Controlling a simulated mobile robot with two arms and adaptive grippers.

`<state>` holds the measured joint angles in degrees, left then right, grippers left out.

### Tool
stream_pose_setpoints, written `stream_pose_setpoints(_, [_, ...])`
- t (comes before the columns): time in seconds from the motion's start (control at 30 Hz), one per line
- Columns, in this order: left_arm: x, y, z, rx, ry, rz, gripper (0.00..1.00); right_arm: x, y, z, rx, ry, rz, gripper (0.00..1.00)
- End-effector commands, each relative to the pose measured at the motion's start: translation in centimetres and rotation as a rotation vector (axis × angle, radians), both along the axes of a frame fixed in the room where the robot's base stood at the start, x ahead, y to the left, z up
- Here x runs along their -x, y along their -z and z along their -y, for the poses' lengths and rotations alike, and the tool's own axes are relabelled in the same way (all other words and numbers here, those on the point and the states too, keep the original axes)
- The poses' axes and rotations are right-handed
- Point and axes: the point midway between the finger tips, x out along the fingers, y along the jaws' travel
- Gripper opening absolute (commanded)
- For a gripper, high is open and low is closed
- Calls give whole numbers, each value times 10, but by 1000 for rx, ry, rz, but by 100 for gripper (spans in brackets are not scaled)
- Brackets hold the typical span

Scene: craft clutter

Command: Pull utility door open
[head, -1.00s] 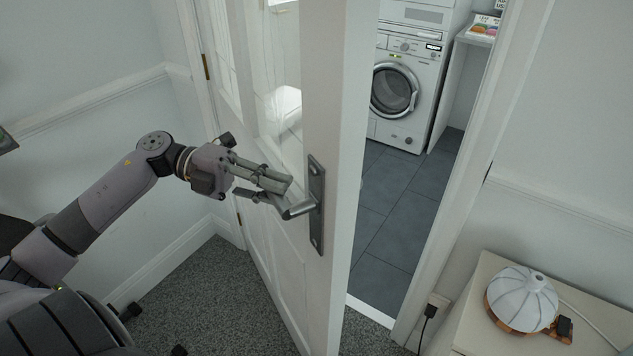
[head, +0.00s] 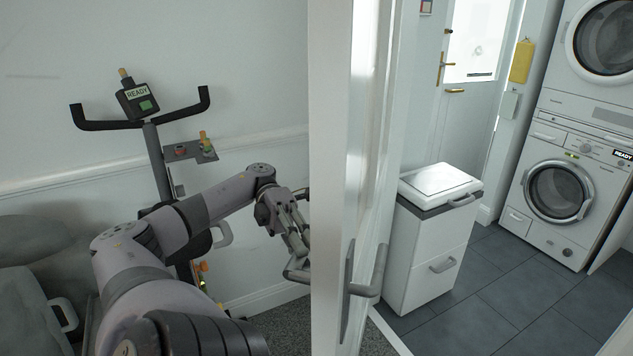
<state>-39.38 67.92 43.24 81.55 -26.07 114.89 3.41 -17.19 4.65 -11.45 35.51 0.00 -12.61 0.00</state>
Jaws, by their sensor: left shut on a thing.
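The utility door (head: 333,130) stands open, seen nearly edge-on in the middle of the head view. A grey lever handle (head: 296,272) sticks out from its left face, partly cut off by the door edge. My left gripper (head: 302,250) is at this handle, shut on it; its fingertips are partly hidden behind the door edge. A second lever handle (head: 367,287) with a dark backplate shows on the door's right side. My right gripper is not in view.
Beyond the door is a room with a dark tiled floor (head: 500,310). A white drawer cabinet (head: 425,260) stands close to the doorway. A washing machine (head: 530,225) with a second machine (head: 580,80) above stands at right. A white panelled door (head: 465,110) is at the back.

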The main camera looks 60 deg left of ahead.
Motion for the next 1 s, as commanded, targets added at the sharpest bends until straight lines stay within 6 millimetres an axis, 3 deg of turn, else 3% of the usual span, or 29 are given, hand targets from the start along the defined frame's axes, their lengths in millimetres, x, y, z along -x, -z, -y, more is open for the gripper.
stream_pose_setpoints(0.37, [1, 0, -1, -2, 3, 4, 0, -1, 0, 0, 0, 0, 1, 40])
stream_pose_setpoints(0.4, [1, 0, -1, -2, 3, 4, 21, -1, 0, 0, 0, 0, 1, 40])
stream_pose_setpoints(0.7, [1, 0, -1, -1, 2, 2, 40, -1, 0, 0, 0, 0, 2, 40])
stream_pose_setpoints(1.0, [1, -1, -1, -1, 2, 1, 40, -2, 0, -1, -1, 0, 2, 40])
